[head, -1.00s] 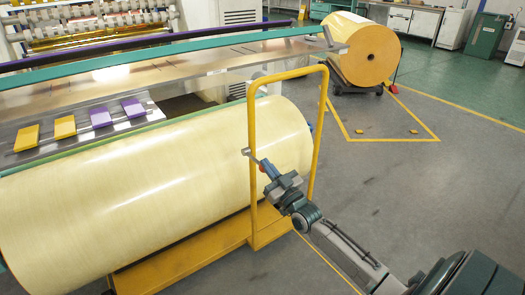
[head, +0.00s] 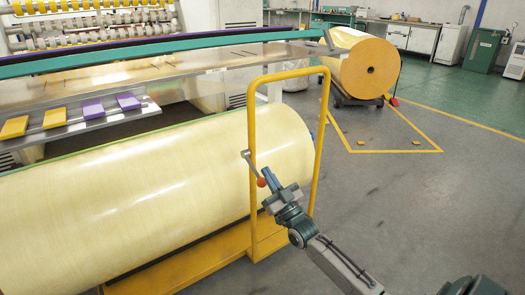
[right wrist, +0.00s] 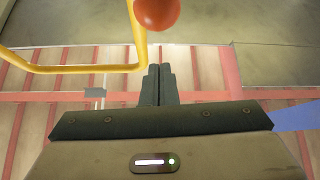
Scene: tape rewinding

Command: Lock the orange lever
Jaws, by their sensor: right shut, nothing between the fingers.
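The lever is a thin grey arm with an orange-red ball knob (head: 261,182), fixed to the left post of the yellow tubular frame (head: 251,130). It slants downward to the right from its pivot. My right gripper (head: 266,170) is beside the knob, with its fingertips just above and to the right of it. In the right wrist view my right gripper's fingers (right wrist: 158,68) are shut with nothing between them. The knob (right wrist: 156,12) is at the top edge of that view, apart from the fingertips. My left gripper is not in view.
A large pale yellow roll (head: 150,190) lies on the yellow cart base (head: 200,258) left of the frame. A second roll (head: 365,70) stands farther back. Purple and yellow pads lie on the machine. The grey floor (head: 430,210) at right is clear.

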